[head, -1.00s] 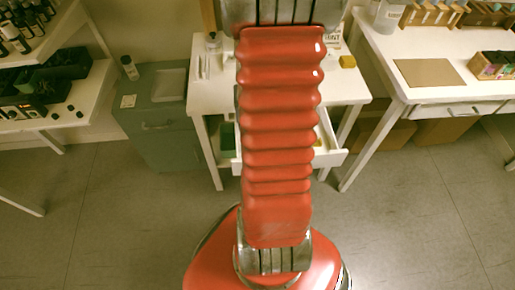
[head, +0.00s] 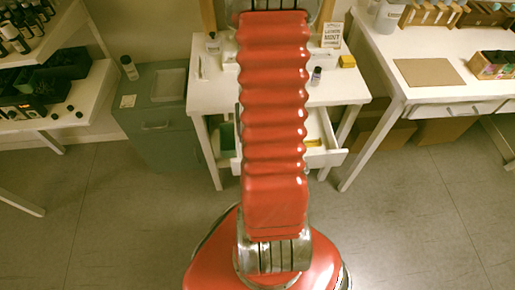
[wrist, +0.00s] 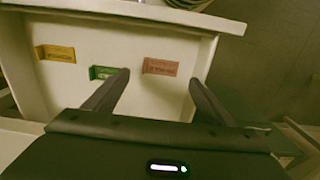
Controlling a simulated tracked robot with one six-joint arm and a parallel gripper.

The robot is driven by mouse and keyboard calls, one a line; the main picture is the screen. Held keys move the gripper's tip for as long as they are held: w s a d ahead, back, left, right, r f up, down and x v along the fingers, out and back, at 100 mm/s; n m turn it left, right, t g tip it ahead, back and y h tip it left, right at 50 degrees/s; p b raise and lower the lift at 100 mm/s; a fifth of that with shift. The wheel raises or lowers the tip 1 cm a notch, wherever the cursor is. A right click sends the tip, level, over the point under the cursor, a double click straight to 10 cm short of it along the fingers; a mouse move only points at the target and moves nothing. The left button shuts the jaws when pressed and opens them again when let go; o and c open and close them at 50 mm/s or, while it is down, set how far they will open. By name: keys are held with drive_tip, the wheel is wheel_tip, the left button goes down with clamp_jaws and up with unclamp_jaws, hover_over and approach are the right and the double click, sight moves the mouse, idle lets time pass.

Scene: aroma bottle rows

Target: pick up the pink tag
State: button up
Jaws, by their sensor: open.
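The pink tag (wrist: 160,66) lies flat on the pale floor of the open drawer (wrist: 185,104) in the wrist view. A green tag (wrist: 103,72) lies to its left, and an orange-yellow tag (wrist: 55,53) farther left. My gripper (wrist: 160,76) is open and empty, its two dark fingers spread over the drawer. In the head view, my arm hides the middle of the drawer (head: 333,157) and my gripper; I cannot make out the pink tag there.
The white desk (head: 345,92) above the drawer bears a small dark-capped bottle (head: 316,76), a yellow block (head: 347,61) and a lettered card (head: 332,35). A grey-green cabinet (head: 158,135) stands to the left. Open floor lies in front.

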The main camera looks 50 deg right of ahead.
drive_tip(key=shift+s+a+f, duration=0.1)
drive_tip(key=shift+a+f, duration=0.05)
drive_tip(key=shift+f, duration=2.5)
drive_tip(key=shift+c, duration=0.7)
drive_tip(key=c, duration=1)
drive_tip(key=shift+r, duration=0.2)
wheel_tip(320, 180, up, 10)
drive_tip(key=shift+f, duration=0.15)
